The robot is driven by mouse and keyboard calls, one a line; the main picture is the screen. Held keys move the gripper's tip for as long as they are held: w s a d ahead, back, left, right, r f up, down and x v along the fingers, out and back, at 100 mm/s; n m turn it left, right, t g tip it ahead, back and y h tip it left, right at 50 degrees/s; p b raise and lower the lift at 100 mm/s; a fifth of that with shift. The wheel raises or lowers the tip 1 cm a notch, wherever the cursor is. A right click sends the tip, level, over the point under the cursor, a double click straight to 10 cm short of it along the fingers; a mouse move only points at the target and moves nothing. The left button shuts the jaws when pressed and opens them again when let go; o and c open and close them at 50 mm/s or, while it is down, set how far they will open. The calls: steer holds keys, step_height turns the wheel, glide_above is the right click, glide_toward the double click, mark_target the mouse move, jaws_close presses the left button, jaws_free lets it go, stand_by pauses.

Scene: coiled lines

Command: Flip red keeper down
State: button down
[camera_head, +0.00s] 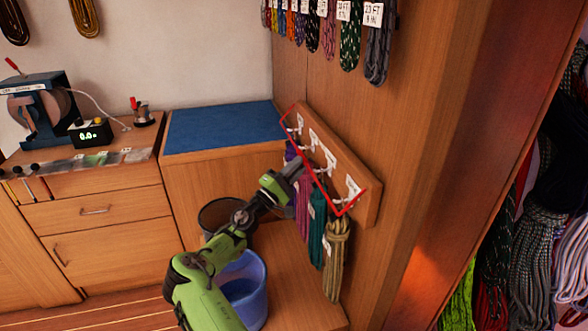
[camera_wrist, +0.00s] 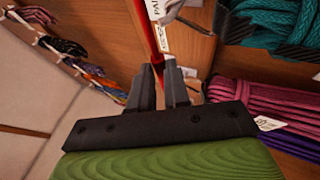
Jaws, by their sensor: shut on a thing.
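The red keeper (camera_head: 322,187) is a thin red bar with an arm at each end, joined to a wooden hook board (camera_head: 371,207) on the cabinet side. Its long bar runs in front of the row of hooks and their white labels. My gripper (camera_head: 297,168) reaches the bar from the lower left. In the wrist view, the red bar (camera_wrist: 146,32) runs down between the two dark fingertips (camera_wrist: 162,75), and my gripper is shut on it. The exact contact is partly hidden by the fingers.
Purple, teal and tan coiled lines (camera_head: 336,262) hang below the board, close to my gripper. A blue bin (camera_head: 257,273) and a dark bin stand below my arm. More coils (camera_head: 350,45) hang above. A blue-topped cabinet (camera_head: 215,127) is behind.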

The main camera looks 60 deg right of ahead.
steer(key=shift+s+d+f+g+y, duration=0.3)
steer(key=shift+s+f+y, duration=0.15)
steer(key=shift+f, duration=0.3)
steer(key=c, duration=1.1)
jaws_free()
steer(key=shift+s+d, duration=0.15)
steer(key=shift+s, duration=0.1)
steer(key=shift+w, duration=0.15)
steer(key=p+v, duration=0.2)
steer(key=v, duration=1.3)
steer(key=shift+a, duration=0.35)
steer(key=shift+w+f, duration=0.1)
